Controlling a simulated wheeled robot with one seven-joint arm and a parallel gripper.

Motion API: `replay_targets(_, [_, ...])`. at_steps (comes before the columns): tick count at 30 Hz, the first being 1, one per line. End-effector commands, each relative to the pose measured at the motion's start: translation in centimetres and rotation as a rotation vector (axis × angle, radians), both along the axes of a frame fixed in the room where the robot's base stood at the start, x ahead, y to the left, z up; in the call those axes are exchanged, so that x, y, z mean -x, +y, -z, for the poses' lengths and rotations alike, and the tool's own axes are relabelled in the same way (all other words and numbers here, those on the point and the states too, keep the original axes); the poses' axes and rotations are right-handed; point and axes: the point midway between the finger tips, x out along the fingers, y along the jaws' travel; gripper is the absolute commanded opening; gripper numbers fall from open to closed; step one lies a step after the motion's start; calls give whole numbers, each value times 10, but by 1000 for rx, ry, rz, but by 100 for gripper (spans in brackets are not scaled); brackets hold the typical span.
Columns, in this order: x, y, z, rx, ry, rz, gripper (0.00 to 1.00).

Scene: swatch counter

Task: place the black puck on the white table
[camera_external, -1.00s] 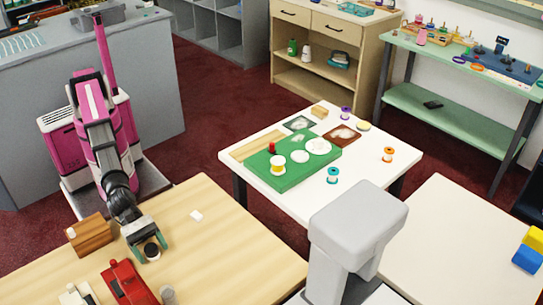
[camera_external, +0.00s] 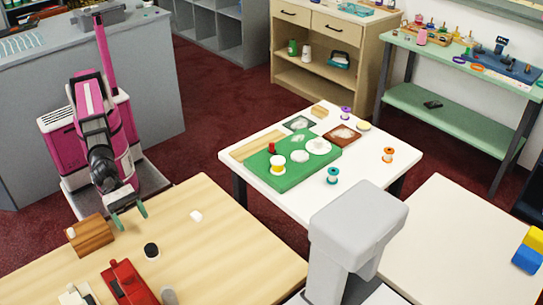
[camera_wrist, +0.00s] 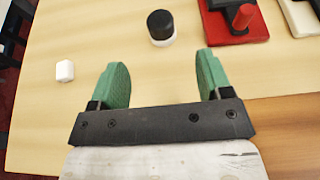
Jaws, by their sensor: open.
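The black puck (camera_external: 151,248) stands on the light wooden table (camera_external: 222,243), with a white band showing around its lower part. In the wrist view the puck (camera_wrist: 160,22) lies beyond the fingertips, between their lines. My gripper (camera_external: 130,214) has green fingers and is open and empty, back from the puck and not touching it. It also shows open in the wrist view (camera_wrist: 162,66). A white table (camera_external: 262,198) in the middle holds a green mat (camera_external: 308,172) and spools. Another white-topped table (camera_external: 450,235) stands at the right.
On the wooden table are a brown wooden block (camera_external: 92,236), a red device (camera_external: 127,283), a grey object (camera_external: 168,295) and a small white cube (camera_external: 196,216). A grey post-like object (camera_external: 355,225) stands before the middle table. The right table's left part is clear.

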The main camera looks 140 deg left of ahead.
Motion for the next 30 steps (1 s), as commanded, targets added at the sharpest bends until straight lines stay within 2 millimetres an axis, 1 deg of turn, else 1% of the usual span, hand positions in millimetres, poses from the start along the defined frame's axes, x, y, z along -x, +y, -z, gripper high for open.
replay_targets(1, [6, 0, -2, 0, 0, 0, 73])
replay_targets(4, [9, 0, -3, 0, 0, 0, 73])
replay_targets(16, [8, 0, -3, 1, 1, -2, 73])
replay_targets(20, [4, 0, -3, 51, 13, -30, 73])
replay_targets(23, [-2, 0, -3, 153, 37, -90, 73])
replay_targets(30, [-20, -1, -4, 554, 112, -356, 73])
